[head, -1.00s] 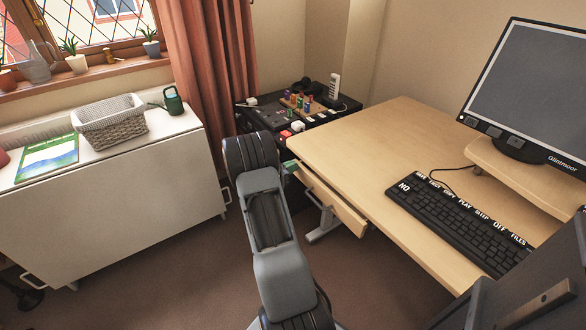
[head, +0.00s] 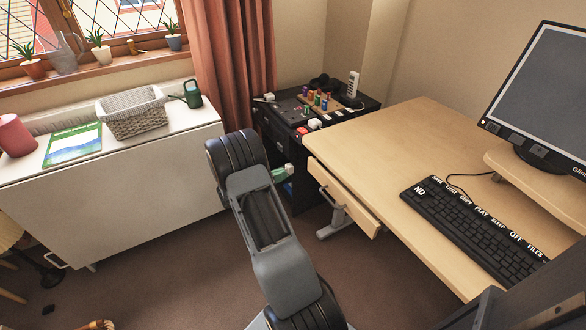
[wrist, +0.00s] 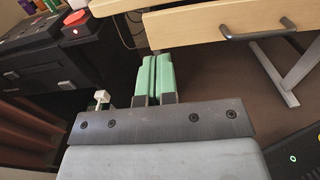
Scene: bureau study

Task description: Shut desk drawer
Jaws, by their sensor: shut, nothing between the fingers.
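The desk drawer (head: 343,198) sits under the left edge of the wooden desk (head: 400,150). Its pale front stands out a little from the desk edge, so it looks partly open. In the wrist view the drawer front (wrist: 205,22) is at the upper right, with a dark bar handle (wrist: 258,36). My gripper (head: 283,171) has green fingers and is left of the drawer's far end, apart from it. In the wrist view my gripper (wrist: 155,62) has its fingers side by side, shut and empty, pointing just below the drawer front's left end. The drawer's inside is hidden.
A black cabinet (head: 272,128) with small items on top stands beyond my gripper. A white cabinet (head: 120,190) with a basket (head: 135,122) is at left. A metal desk leg (head: 334,222) stands below the drawer.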

